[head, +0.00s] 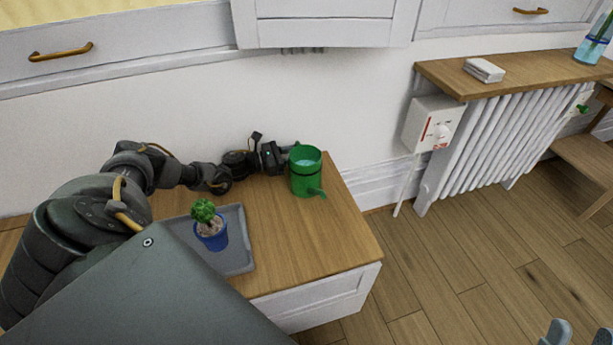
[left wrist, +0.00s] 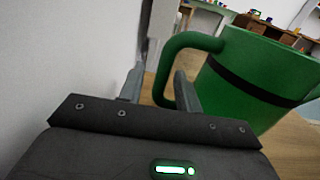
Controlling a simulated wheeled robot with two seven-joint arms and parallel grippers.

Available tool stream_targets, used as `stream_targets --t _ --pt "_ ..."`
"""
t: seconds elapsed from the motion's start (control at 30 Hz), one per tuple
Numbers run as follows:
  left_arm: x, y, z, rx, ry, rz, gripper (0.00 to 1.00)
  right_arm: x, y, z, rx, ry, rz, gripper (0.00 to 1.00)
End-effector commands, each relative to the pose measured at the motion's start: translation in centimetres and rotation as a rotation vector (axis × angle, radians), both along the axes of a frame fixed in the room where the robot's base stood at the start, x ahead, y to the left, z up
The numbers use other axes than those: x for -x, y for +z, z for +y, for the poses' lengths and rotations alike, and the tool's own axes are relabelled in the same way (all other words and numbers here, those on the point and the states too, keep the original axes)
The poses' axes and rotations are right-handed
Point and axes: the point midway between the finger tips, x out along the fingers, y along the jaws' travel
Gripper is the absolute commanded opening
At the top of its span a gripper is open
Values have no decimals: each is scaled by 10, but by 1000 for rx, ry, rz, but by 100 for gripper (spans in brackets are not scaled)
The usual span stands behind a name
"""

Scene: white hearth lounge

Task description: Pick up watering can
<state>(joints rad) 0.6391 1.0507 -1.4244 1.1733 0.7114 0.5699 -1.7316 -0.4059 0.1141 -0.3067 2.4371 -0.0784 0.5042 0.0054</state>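The green watering can (head: 307,175) with a black band stands upright on the wooden cabinet top, near its back right corner. Its spout points toward the front right. In the left wrist view the can (left wrist: 255,80) fills the right side, with its handle on the left. My left gripper (head: 287,155) is at the handle; its fingers (left wrist: 158,88) are open. One finger is outside the handle and the other shows in the handle's loop. Contact cannot be told. Fingertips of my right gripper (head: 580,335) show at the bottom right corner, apart and empty, far from the can.
A grey tray (head: 238,262) on the cabinet top (head: 290,250) holds a cactus in a blue pot (head: 211,237), in front of my left arm. The white wall is close behind the can. A radiator (head: 500,140) with a wooden shelf stands to the right.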

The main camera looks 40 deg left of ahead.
Motion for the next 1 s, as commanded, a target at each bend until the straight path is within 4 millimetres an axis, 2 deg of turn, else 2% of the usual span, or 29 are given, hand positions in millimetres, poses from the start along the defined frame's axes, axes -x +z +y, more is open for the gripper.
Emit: stream_targets --t 0.13,0.17,0.4,1.0 --pt "0 0 0 -1 0 1 34 0 0 0 0 0 1 36" --pt "0 0 0 -1 0 1 31 0 0 0 0 0 1 36" --pt "0 0 0 0 0 1 0 0 0 0 0 1 1 36" --pt "1 0 0 0 -1 1 0 0 0 0 1 1 2 36"
